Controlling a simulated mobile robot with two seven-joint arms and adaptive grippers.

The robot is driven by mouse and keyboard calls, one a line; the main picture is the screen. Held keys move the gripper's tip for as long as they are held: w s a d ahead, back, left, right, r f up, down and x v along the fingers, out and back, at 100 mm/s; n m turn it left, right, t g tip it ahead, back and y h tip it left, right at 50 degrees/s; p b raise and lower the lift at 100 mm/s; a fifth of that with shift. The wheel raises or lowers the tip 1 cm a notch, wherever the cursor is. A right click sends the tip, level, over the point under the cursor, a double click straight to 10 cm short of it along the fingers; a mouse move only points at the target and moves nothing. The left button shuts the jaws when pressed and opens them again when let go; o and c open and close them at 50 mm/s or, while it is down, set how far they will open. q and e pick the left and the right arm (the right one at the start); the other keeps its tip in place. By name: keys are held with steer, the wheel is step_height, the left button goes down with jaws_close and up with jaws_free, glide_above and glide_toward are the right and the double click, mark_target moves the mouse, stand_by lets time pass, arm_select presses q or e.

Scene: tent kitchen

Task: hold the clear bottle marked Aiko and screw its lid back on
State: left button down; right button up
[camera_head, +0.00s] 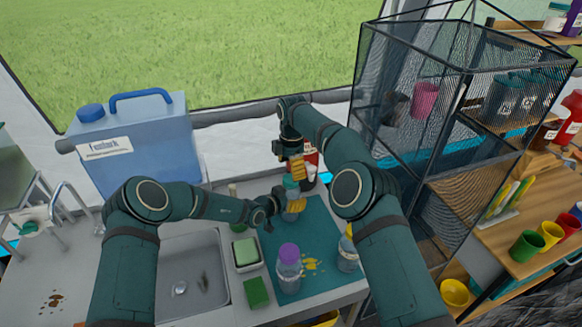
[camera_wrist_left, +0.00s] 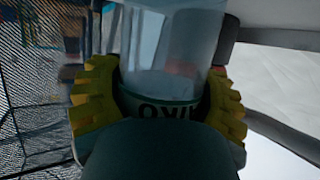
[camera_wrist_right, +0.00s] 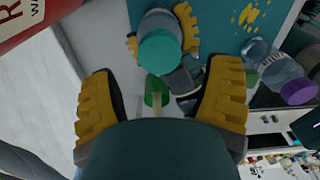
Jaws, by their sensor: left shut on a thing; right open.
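The clear bottle marked Aiko (camera_wrist_left: 170,50) stands upright in my left gripper (camera_head: 294,206); the yellow fingers close on both sides of its green label band, also seen in the left wrist view. A teal lid (camera_wrist_right: 160,50) sits on top of the bottle, and it shows in the head view (camera_head: 291,182); I cannot tell how tightly it sits. My right gripper (camera_head: 297,168) is just above the lid, pointing down. In the right wrist view its yellow fingers are wide apart, with the lid beyond them and nothing between them.
A purple-lidded bottle (camera_head: 289,268) and another bottle (camera_head: 347,252) stand on the teal mat (camera_head: 315,215) in front. A red container (camera_head: 311,158) stands close behind my right gripper. A sink (camera_head: 195,275) and sponge (camera_head: 245,252) are left; a mesh rack (camera_head: 400,130) is right.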

mark_target(291, 178)
steer(key=shift+d, duration=0.1)
steer(key=shift+s+r+m, duration=0.1)
steer(key=shift+r+m, duration=0.1)
steer(key=shift+m, duration=0.1)
steer(key=shift+d+r, duration=0.1)
steer(key=shift+r, duration=0.35)
steer(key=shift+w+r+m, duration=0.2)
steer(key=shift+r+m, duration=0.2)
steer(key=shift+r, duration=0.7)
steer(key=shift+s+a+f, duration=0.1)
steer(key=shift+a+f, duration=0.05)
steer(key=shift+f, duration=1.85)
steer(key=shift+a+f, duration=0.1)
steer(key=shift+f, duration=1.9)
steer(key=shift+c, duration=0.3)
